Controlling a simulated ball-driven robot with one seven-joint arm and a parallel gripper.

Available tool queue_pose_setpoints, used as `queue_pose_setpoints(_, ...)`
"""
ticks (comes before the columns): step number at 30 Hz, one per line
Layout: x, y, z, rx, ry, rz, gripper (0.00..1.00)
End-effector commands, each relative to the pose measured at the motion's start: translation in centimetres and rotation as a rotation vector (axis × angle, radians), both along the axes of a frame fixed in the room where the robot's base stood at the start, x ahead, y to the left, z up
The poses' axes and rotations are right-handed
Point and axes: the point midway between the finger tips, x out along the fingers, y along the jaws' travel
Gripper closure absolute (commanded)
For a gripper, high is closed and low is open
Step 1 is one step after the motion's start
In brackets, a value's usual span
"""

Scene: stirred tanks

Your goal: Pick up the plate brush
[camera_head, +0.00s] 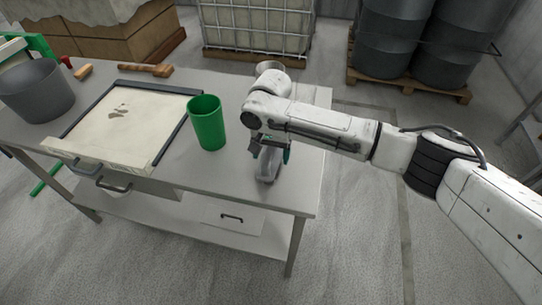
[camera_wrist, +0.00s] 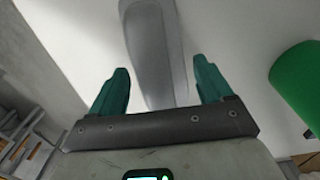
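My gripper (camera_head: 272,150) is over the right part of the steel table, pointing down. In the wrist view its two green fingers (camera_wrist: 160,88) are wide apart with nothing clamped between them. A smooth grey elongated thing (camera_head: 268,172) lies below the gripper on the table. In the wrist view this grey thing (camera_wrist: 152,45) reaches into the gap between the fingers, with room on both sides. I cannot tell whether it is a brush. A wooden, brush-like thing (camera_head: 148,70) lies at the table's back edge, away from my gripper. Bristles are not clear on either.
A green cup (camera_head: 207,123) stands just left of my gripper; it also shows in the wrist view (camera_wrist: 300,82). A framed pale plate (camera_head: 165,96) and a grey bucket (camera_head: 38,92) are farther left. The steel table's front right corner (camera_head: 305,198) is bare.

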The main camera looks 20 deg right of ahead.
Motion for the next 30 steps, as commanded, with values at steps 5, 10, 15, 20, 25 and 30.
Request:
queue_pose_setpoints(5, 0.0, 0.0, 0.0, 0.0, 0.0, 0.0, 0.38)
queue_pose_setpoints(10, 0.0, 0.0, 0.0, 0.0, 0.0, 0.0, 0.54)
queue_pose_setpoints(15, 0.0, 0.0, 0.0, 0.0, 0.0, 0.0, 0.71)
queue_pose_setpoints(20, 0.0, 0.0, 0.1, -0.001, -0.001, 0.0, 0.72)
queue_pose_setpoints(25, 0.0, 0.0, 0.2, 0.0, -0.001, 0.0, 0.72)
queue_pose_setpoints(30, 0.0, 0.0, 1.4, 0.001, -0.002, 0.0, 0.72)
